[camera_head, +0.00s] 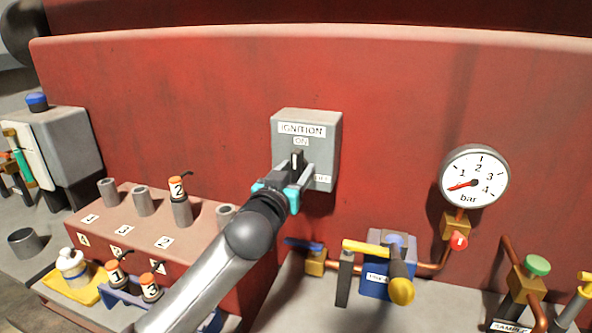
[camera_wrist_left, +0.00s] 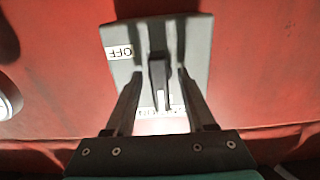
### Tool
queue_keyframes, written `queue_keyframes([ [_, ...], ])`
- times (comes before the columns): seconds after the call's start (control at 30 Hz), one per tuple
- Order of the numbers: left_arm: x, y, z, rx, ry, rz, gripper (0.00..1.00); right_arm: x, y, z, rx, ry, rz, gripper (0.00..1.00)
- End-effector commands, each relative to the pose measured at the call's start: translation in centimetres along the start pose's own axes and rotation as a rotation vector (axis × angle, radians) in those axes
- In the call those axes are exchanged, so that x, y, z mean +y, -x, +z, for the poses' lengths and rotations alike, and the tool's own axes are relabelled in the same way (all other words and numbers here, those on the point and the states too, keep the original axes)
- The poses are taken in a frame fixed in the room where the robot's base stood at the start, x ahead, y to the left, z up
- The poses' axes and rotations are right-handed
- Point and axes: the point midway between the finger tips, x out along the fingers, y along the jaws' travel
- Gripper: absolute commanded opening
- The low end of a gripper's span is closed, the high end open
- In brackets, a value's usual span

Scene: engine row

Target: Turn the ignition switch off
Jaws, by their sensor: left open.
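The grey ignition switch box (camera_head: 327,130) is mounted on the red engine wall, with labels IGNITION, ON at the top and OFF at the right. Its dark knob (camera_head: 297,158) stands upright, its white mark pointing to ON. My left gripper (camera_head: 290,174) is at the front of the box, its open fingers either side of the knob. In the left wrist view the knob (camera_wrist_left: 158,80) lies between the two fingers (camera_wrist_left: 159,92), with a gap showing on each side. The box (camera_wrist_left: 196,50) appears upside down there, with OFF at the left. My right gripper is not in view.
At the left, a red block (camera_head: 135,225) holds numbered sockets and a plug marked 2. A white bottle (camera_head: 72,268) stands on a yellow tray. At the right are a pressure gauge (camera_head: 474,176), copper pipes and a yellow-handled valve (camera_head: 402,290).

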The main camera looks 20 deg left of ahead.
Motion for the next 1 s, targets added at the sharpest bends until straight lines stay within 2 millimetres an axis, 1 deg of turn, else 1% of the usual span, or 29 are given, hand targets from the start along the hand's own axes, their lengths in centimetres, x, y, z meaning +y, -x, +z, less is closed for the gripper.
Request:
queue_keyframes([
  [0.13,0.03,-0.41,0.02,0.0,0.001,0.001,0.55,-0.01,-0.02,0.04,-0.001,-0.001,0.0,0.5],
  [0.37,0.04,-0.42,0.01,0.0,0.001,0.001,0.55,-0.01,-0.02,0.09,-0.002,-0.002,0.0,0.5],
  [0.87,0.03,-0.39,0.01,0.0,0.001,0.001,0.0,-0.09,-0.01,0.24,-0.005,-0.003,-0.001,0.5],
  [1.0,0.03,-0.39,0.01,0.0,0.001,0.001,0.0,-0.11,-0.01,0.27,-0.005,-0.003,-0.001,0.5],
])
